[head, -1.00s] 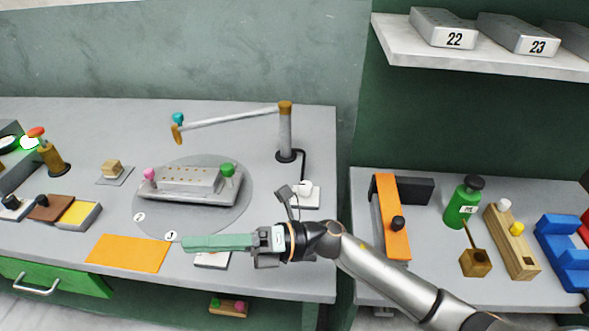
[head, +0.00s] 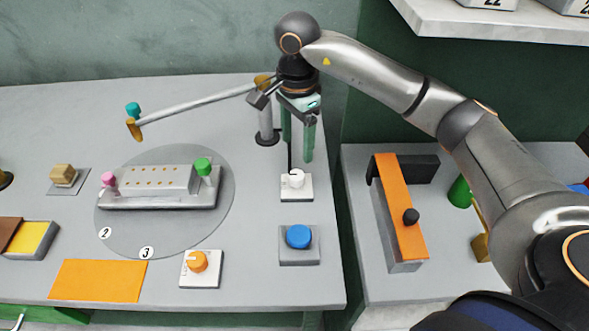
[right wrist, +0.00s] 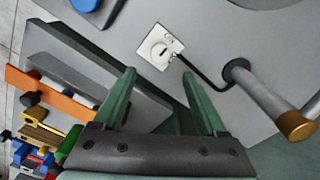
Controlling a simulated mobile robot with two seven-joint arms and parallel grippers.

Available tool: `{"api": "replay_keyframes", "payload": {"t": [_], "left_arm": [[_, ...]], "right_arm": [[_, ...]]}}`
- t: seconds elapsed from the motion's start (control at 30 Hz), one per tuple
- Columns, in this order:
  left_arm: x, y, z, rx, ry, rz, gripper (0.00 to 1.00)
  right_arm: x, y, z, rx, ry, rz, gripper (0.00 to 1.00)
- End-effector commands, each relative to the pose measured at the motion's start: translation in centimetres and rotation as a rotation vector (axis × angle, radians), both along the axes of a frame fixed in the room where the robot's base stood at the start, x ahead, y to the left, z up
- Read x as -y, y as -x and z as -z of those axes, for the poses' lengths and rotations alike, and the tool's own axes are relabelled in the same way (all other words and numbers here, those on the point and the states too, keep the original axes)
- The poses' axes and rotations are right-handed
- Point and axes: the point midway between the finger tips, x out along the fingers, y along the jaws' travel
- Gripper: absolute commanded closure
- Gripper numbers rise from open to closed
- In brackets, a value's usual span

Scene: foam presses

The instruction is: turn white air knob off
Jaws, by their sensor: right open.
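The white air knob (head: 296,178) sits on a white square plate at the right side of the grey table, with a black cable running up from it. My right gripper (head: 297,155) is open, its two green fingers pointing down above and behind the knob, apart from it. In the right wrist view the knob (right wrist: 160,50) shows from above with a dark slot mark, beyond the open fingertips (right wrist: 158,75), with nothing between them. My left gripper is not in view.
A grey post (head: 265,125) with a swing arm stands just left of my right gripper. A blue button (head: 299,237) and an orange knob (head: 197,262) are in front. A round plate (head: 120,215) carries a metal block. An orange-topped fixture (head: 400,205) stands on the right table.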

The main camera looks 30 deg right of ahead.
Motion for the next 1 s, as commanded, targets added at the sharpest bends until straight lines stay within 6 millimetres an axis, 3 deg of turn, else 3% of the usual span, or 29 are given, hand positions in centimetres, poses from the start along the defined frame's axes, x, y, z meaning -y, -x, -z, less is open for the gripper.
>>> {"api": "replay_keyframes", "payload": {"t": [0.3, 0.5, 0.9, 1.0], "left_arm": [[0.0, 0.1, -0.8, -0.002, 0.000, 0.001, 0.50], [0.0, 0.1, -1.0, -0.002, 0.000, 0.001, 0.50], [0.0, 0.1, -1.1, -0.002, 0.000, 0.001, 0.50], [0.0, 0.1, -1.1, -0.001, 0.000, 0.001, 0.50]], "right_arm": [[-0.1, 0.1, 6.6, -0.004, -0.002, 0.001, 0.26], [-0.1, 0.0, 9.3, -0.003, -0.005, 0.000, 0.26], [-0.1, 0.0, 10.2, 0.000, -0.004, 0.000, 0.26], [-0.1, 0.0, 10.2, 0.000, -0.004, 0.000, 0.35]]}}
